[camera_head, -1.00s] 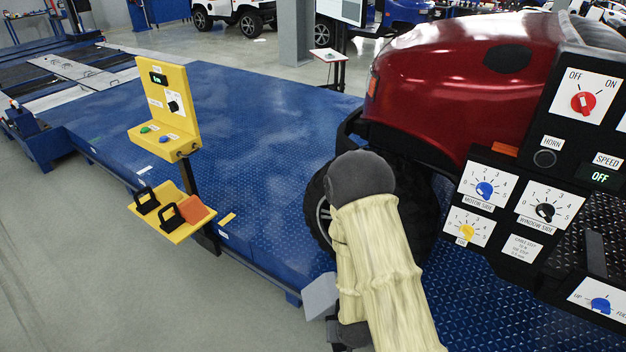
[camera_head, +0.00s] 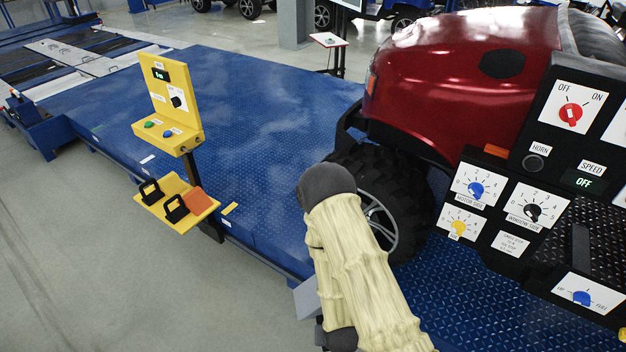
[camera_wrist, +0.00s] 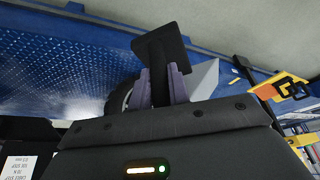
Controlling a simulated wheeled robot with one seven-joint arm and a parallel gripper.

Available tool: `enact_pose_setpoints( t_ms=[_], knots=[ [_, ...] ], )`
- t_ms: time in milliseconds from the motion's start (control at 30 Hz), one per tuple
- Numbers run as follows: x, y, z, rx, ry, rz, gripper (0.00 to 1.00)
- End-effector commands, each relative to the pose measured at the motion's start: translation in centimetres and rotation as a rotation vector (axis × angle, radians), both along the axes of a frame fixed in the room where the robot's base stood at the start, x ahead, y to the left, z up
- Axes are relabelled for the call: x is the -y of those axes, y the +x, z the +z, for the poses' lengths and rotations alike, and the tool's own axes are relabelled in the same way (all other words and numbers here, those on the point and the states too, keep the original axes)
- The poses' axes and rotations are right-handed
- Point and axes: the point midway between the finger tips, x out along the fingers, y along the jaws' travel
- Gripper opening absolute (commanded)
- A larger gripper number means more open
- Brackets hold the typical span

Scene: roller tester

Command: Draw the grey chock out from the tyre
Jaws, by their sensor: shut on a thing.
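My gripper (camera_wrist: 162,88) is shut on a black handle (camera_wrist: 168,46), which stands between its two purple fingers in the wrist view. A light grey wedge, the grey chock (camera_wrist: 206,80), shows just right of the fingers. It also shows in the head view (camera_head: 306,299), left of my wrist at the blue platform's edge. The join between handle and chock is hidden. The tyre (camera_head: 395,195) stands under the red car, behind and right of my arm, with a visible gap at platform level hidden by the arm. Part of the tyre shows left of the fingers in the wrist view (camera_wrist: 118,100).
A yellow stand (camera_head: 172,100) with buttons rises at the platform's near edge. Its lower yellow tray (camera_head: 180,222) holds black handles and an orange block. A black control panel (camera_head: 510,215) stands close on the right. Grey floor on the left is clear.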

Motion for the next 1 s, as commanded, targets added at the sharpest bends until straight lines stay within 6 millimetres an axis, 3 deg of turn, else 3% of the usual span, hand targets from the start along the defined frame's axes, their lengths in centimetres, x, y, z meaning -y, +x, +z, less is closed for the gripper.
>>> enact_pose_setpoints(
  t_ms=[533, 833, 1000],
  knots=[
    [-2.0, -3.0, 1.1, 0.002, -0.001, 0.000, 0.00],
    [-2.0, -2.9, 1.0, 0.004, -0.001, -0.001, 0.00],
    [-1.8, -1.1, 1.2, 0.008, 0.002, -0.010, 0.00]
  ],
)
